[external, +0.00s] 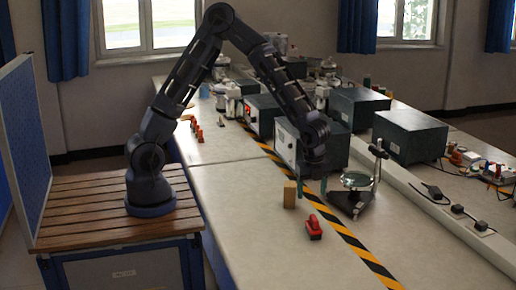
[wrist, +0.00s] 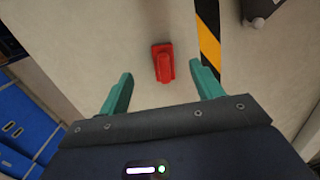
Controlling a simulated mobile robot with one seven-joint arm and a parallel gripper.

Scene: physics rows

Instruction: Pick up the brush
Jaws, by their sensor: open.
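A small red object, which I take to be the brush (external: 314,228), lies on the light tabletop just left of the striped tape. It also shows in the wrist view (wrist: 163,63), centred ahead of the fingertips. My gripper (external: 312,187) is open and empty, with teal fingers pointing down above the table. In the wrist view my gripper (wrist: 162,73) has one finger on either side of the brush's line, with the brush below and apart from them. Nothing hides the brush.
A wooden block (external: 290,194) stands on the table close to my gripper. A stand with a round glass plate (external: 356,181) is to the right. Black-and-yellow tape (external: 352,240) runs along the table. Dark boxes (external: 410,136) stand behind. The tabletop left of the brush is clear.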

